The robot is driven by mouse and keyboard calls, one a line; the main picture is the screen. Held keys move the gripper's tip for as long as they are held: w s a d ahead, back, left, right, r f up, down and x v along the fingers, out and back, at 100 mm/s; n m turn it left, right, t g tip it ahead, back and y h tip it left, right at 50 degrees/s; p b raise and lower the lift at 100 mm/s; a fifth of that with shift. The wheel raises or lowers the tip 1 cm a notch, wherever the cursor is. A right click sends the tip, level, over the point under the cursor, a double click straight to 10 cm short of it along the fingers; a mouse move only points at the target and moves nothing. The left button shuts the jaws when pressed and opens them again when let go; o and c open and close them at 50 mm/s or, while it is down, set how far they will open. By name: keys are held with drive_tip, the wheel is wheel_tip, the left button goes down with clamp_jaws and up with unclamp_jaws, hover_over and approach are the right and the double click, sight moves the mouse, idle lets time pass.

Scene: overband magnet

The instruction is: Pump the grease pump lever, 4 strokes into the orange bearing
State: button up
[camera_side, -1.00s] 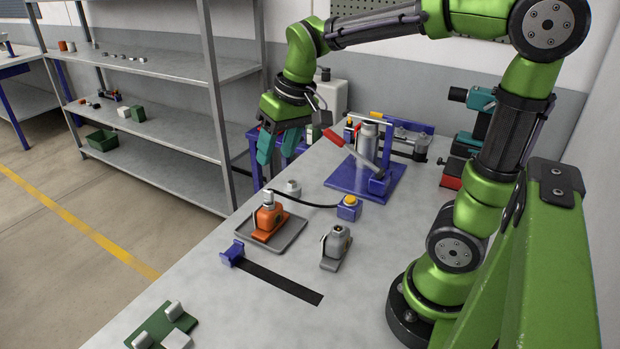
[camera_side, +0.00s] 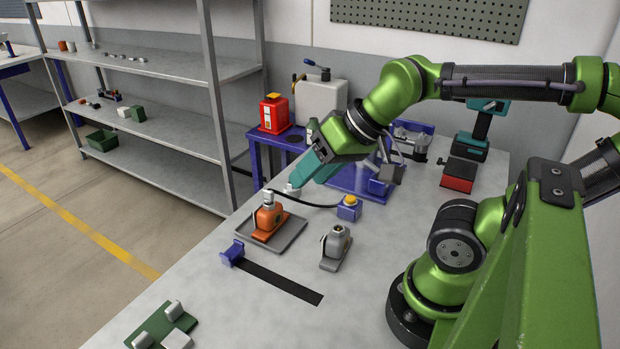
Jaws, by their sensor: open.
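The orange bearing (camera_side: 268,220) stands in a shallow grey tray on the bench. Behind it is the grease pump, whose blue base plate (camera_side: 345,184) shows beside my arm. The pump's cylinder and red lever are hidden behind my gripper and wrist. My gripper (camera_side: 308,172) is open, with its teal fingers slanting down to the left in front of the pump; I see nothing held. I cannot tell whether it touches the lever. A black hose (camera_side: 308,203) runs from near a small white fitting (camera_side: 293,189) to a blue block with a yellow button (camera_side: 348,208).
A grey bearing (camera_side: 336,245) stands right of the tray (camera_side: 287,236). A blue stop with a black strip (camera_side: 280,284) lies in front. A red canister (camera_side: 274,114) stands on a blue stand behind. A teal tool (camera_side: 478,130) stands at the back right. The bench's front middle is clear.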

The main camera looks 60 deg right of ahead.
drive_tip(key=shift+d, duration=0.2)
drive_tip(key=shift+c, duration=1.1)
drive_tip(key=d, duration=0.1)
drive_tip(key=w+d+m, duration=0.1)
drive_tip(key=d+f+h, duration=0.1)
drive_tip(key=shift+w+d+m, duration=0.2)
drive_tip(key=shift+w+m, duration=0.05)
drive_tip(key=shift+m, duration=0.15)
drive_tip(key=c, duration=0.5)
drive_tip(key=w+d+m, duration=0.1)
drive_tip(key=d, duration=0.2)
drive_tip(key=w+d+m+g, duration=0.1)
drive_tip(key=d+m, duration=0.1)
drive_tip(key=d, duration=0.2)
drive_tip(key=w+d+r+m+h, duration=0.1)
drive_tip(key=w+d, duration=0.1)
drive_tip(key=d, duration=0.2)
drive_tip(key=shift+w+d+r+m+g, duration=0.1)
drive_tip(key=shift+m+g, duration=0.2)
drive_tip(key=shift+m, duration=0.1)
clamp_jaws()
drive_tip(key=d+r+m, duration=0.3)
drive_tip(key=d+m, duration=0.4)
drive_tip(key=d, duration=1.3)
drive_tip(key=shift+w+r, duration=0.15)
drive_tip(key=shift+w, duration=0.05)
drive_tip(key=shift+d, duration=0.1)
